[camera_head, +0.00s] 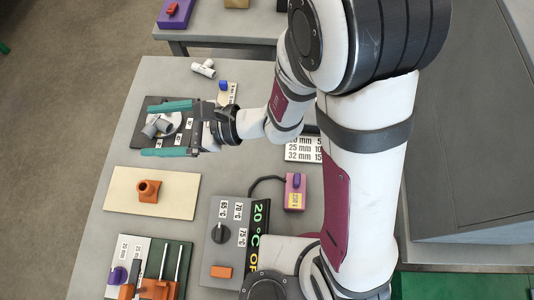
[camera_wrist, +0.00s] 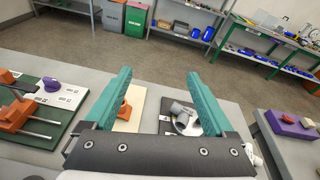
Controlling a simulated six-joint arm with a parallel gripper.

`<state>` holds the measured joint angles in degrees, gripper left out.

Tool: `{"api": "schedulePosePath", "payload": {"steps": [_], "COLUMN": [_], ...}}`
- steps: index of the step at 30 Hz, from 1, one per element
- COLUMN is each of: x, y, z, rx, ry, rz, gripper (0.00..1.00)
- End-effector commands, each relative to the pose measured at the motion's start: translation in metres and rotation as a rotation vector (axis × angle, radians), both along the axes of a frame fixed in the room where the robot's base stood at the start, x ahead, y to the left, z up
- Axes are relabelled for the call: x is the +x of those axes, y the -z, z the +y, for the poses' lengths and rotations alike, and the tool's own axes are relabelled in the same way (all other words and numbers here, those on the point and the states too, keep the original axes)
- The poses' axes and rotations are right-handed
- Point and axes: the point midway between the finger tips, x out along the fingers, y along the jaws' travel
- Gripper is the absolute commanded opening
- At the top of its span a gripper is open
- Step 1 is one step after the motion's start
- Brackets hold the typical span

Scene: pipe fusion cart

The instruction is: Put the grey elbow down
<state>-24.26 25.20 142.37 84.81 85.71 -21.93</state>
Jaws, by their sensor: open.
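The grey elbow (camera_head: 157,127) sits on a pale round plate on a dark marked board (camera_head: 142,151). It also shows in the wrist view (camera_wrist: 181,110), nearer the right finger, with the round plate (camera_wrist: 188,127) under it. My gripper (camera_head: 148,130) has two teal fingers spread wide, with nothing held between them. In the head view the fingers pass on either side of the elbow. In the wrist view my gripper (camera_wrist: 165,75) points past the elbow, which shows beyond the finger bases, apart from the fingers. My wrist hides the right part of the board.
A light grey tee (camera_head: 204,69) and a blue piece (camera_head: 223,85) lie behind the board. A beige board (camera_head: 115,203) with an orange fitting (camera_head: 148,190) lies in front. A control box (camera_head: 218,260), a purple-yellow block (camera_head: 295,192) and a green rod fixture (camera_head: 183,251) stand nearer.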

Motion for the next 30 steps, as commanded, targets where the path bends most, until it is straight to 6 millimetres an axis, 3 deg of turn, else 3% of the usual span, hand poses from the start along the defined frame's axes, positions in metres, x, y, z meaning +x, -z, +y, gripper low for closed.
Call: {"api": "schedulePosePath", "payload": {"steps": [1,2,3,5,6,9,12,16,30], "x": [-0.022,-0.039,-0.06,-0.08,-0.088,-0.091,-0.09,-0.089,-0.089], "y": [-0.03,-0.039,-0.043,-0.037,-0.03,-0.019,-0.018,-0.019,-0.019], "z": [-0.021,-0.038,-0.066,-0.113,-0.146,-0.221,-0.268,-0.286,-0.285], "rx": [-0.022,-0.067,-0.153,-0.332,-0.469,-0.791,-0.998,-1.078,-1.072], "ry": [-0.14,-0.235,-0.352,-0.492,-0.562,-0.658,-0.695,-0.708,-0.711], "rz": [-0.117,-0.187,-0.283,-0.417,-0.488,-0.606,-0.652,-0.662,-0.662], "gripper": [0.88,0.88,0.88,0.88,0.88,0.88,0.88,0.88,0.88]}}
